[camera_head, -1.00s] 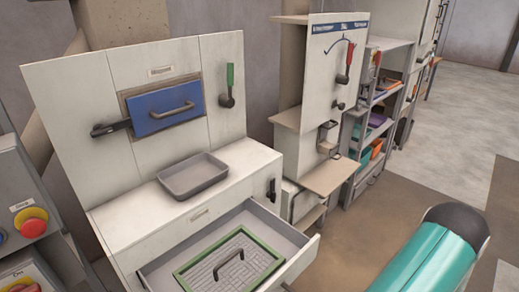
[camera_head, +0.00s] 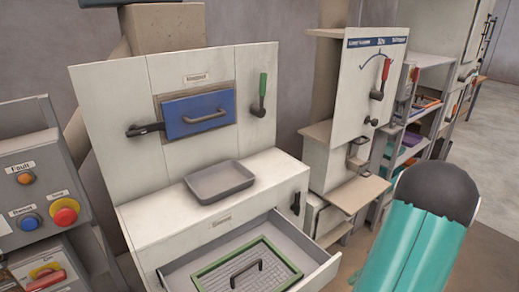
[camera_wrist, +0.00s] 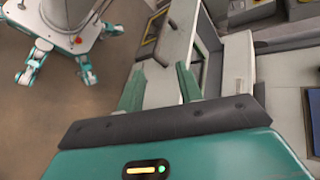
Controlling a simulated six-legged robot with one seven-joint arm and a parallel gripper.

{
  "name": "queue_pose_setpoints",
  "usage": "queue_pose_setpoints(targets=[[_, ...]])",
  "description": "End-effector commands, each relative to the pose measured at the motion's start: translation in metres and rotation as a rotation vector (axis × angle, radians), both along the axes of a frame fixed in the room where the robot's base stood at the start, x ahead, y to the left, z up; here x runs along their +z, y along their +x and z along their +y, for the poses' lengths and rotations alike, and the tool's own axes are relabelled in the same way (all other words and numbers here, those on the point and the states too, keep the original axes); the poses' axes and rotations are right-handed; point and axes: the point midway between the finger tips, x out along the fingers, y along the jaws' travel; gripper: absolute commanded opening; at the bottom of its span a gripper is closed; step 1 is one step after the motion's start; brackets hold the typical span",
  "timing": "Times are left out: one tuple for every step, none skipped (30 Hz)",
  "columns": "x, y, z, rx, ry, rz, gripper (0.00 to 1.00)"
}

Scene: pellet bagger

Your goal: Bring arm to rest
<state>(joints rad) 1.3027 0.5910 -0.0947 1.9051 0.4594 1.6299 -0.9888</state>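My arm (camera_head: 415,240), a teal link with a dark rounded end, rises at the lower right of the head view. My gripper is outside the head view. In the wrist view my gripper (camera_wrist: 160,78) shows two green fingers spread apart, with nothing seen between them. Beyond the fingers is a pale cabinet edge with an open recess. My own white and teal legged body shows at the upper left of the wrist view.
A white cabinet has a blue flap (camera_head: 200,112), a green-handled lever (camera_head: 262,95) and a grey tray (camera_head: 220,182) on its ledge. Its drawer (camera_head: 322,268) stands open with a green-framed grate (camera_head: 248,266) inside.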

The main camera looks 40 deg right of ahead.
Motion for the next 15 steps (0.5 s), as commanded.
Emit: queue_pose_setpoints(targets=[[0.015,0.019,0.012,0.053,-0.054,0.028,0.36],[0.022,0.028,0.019,0.077,-0.086,0.049,0.36],[0.031,0.039,0.028,0.107,-0.130,0.072,0.36],[0.037,0.047,0.035,0.130,-0.162,0.089,0.36],[0.043,0.055,0.043,0.151,-0.196,0.102,0.36],[0.052,0.064,0.053,0.179,-0.240,0.120,0.36],[0.058,0.071,0.061,0.198,-0.276,0.130,0.36],[0.064,0.078,0.070,0.216,-0.311,0.139,0.36],[0.072,0.086,0.081,0.238,-0.359,0.149,0.36],[0.077,0.091,0.090,0.253,-0.395,0.154,0.36],[0.083,0.097,0.099,0.269,-0.431,0.156,0.36],[0.090,0.103,0.111,0.288,-0.480,0.158,0.36],[0.095,0.108,0.120,0.300,-0.517,0.156,0.36],[0.100,0.111,0.130,0.312,-0.553,0.154,0.36],[0.107,0.116,0.142,0.325,-0.601,0.146,0.36]])
